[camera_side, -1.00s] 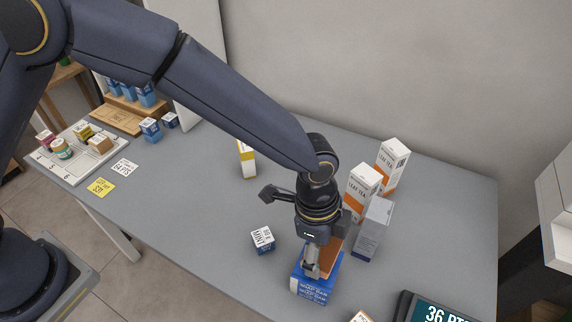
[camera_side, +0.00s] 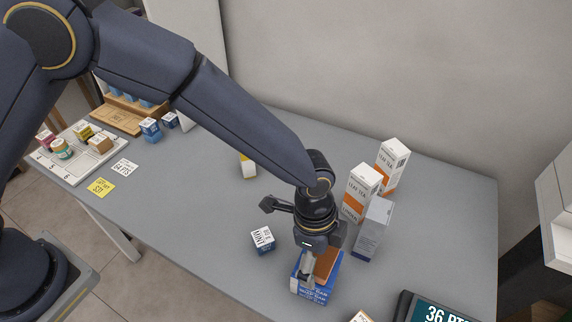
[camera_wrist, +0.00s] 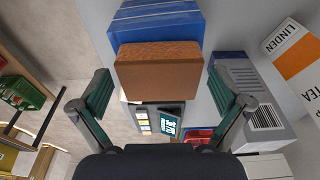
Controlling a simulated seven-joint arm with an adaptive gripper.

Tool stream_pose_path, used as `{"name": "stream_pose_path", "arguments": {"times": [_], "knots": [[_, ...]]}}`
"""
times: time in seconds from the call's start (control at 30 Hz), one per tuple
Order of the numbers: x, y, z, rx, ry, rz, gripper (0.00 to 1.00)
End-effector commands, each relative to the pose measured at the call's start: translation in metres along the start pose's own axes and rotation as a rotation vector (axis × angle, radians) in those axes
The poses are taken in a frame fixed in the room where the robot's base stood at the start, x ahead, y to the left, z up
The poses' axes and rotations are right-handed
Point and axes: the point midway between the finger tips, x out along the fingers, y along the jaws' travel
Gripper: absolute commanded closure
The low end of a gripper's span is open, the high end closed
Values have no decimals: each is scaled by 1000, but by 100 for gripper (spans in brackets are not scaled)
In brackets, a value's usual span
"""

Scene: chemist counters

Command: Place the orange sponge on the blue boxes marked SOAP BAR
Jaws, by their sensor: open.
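The orange-brown sponge (camera_wrist: 158,75) is a block that sits over the blue SOAP BAR boxes (camera_wrist: 155,22) in the wrist view. In the side view the sponge (camera_side: 327,262) shows partly behind my gripper, on top of the blue boxes (camera_side: 316,294). It looks to rest on them, but the contact is hidden. My gripper (camera_side: 309,268) is open, its fingers beside the sponge. In the wrist view my gripper (camera_wrist: 165,93) has one finger on each side of the sponge, with a visible gap at both sides.
A LINDEN tea carton (camera_side: 361,192), another tea carton (camera_side: 392,168) and a grey-white box (camera_side: 373,228) stand close on the right. A small MINT box (camera_side: 263,240) stands to the left. A display (camera_side: 435,312) is at the front right. The counter's middle left is clear.

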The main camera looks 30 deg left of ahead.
Motion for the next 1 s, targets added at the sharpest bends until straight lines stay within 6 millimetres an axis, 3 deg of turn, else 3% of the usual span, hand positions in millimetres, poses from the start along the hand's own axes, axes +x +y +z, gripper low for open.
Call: {"name": "stream_pose_path", "arguments": {"times": [0.23, 0.6, 0.8, 0.93, 1.0], "knots": [[-17, -1, -1, 0, 3, -2, 0], [-97, -1, -1, -1, 3, -3, 0], [-121, -1, 0, -4, 2, -4, 0], [-148, -10, 22, -84, 6, -38, 0], [-176, -18, 50, -189, 13, -82, 0]]}}
